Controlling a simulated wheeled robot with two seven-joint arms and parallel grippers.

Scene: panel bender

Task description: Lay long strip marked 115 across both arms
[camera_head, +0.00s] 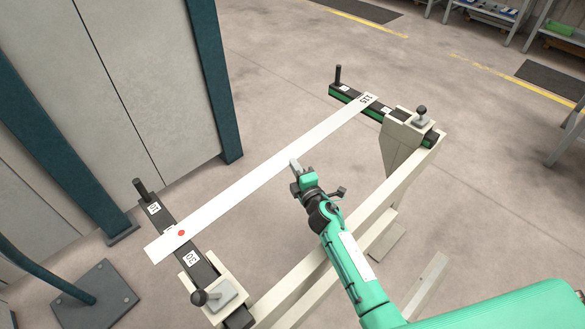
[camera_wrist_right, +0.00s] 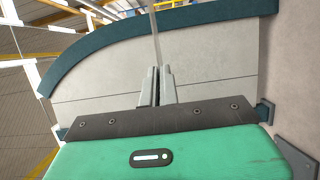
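The long strip (camera_head: 235,188) is pale and flat, with a red dot near its near-left end and the mark 115 at its far end. In the head view it spans both arms: the near-left arm (camera_head: 163,212) and the far arm (camera_head: 346,93). Whether it touches them is unclear. My right gripper (camera_head: 295,166) is at the strip's near long edge, about midway along. In the right wrist view, the strip (camera_wrist_right: 156,40) shows nearly edge-on, running between the close fingers (camera_wrist_right: 158,88), which look shut on it. My left gripper is not in view.
Each arm has an upright dark pin at its outer end and a clamp block with a knob (camera_head: 214,293) at its inner end. A beam (camera_head: 290,285) joins them. A grey machine panel (camera_head: 140,70) with teal posts stands behind left. Shelves stand far right.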

